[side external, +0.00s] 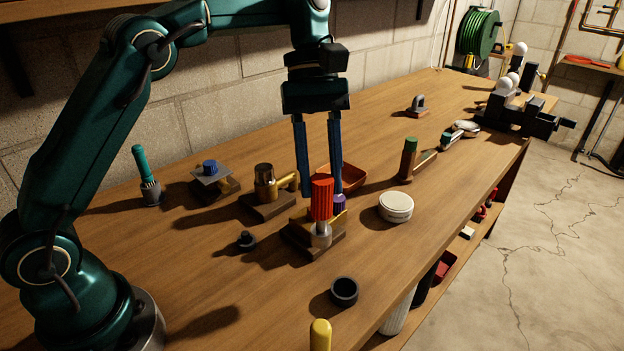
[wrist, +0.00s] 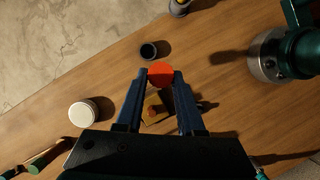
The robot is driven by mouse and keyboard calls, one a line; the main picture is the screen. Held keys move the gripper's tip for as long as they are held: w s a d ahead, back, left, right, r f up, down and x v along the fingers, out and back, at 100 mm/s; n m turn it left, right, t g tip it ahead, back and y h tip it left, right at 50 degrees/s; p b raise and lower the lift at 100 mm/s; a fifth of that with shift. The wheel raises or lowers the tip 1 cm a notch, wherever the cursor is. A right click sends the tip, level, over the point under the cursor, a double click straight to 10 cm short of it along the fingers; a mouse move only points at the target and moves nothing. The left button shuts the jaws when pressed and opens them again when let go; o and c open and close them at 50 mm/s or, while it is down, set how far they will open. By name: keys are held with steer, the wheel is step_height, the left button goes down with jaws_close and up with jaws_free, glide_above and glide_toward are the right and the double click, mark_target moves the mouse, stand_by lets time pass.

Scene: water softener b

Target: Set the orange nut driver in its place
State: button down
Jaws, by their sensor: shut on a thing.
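The orange nut driver (side external: 321,198) has a ribbed red-orange handle and stands upright between the fingers of my gripper (side external: 320,190). A grey metal part (side external: 320,236) shows below its handle, in front of a wooden block (side external: 300,235) with brass on it. I cannot tell whether this part touches the block. In the wrist view the driver's round orange top (wrist: 160,74) sits between the two blue fingertips, which are shut on it. An empty dark cup (side external: 344,291) stands nearer the front edge; it also shows in the wrist view (wrist: 148,51).
A white round tin (side external: 396,206) stands to the right. A teal-handled tool in a grey cup (side external: 151,190) and a brass fitting on a block (side external: 266,190) stand to the left. An orange tray (side external: 350,177) lies behind the gripper. A yellow handle (side external: 320,335) rises at the front.

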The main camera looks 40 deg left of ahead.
steer(key=shift+n, duration=0.3)
steer(key=d, duration=0.5)
steer(key=shift+d+f, duration=0.2)
steer(key=shift+f, duration=2.3)
steer(key=shift+s+f, duration=0.1)
steer(key=shift+f, duration=0.05)
steer(key=shift+f, duration=0.7)
steer(key=shift+f, duration=0.65)
steer(key=shift+c, duration=2.2)
jaws_free()
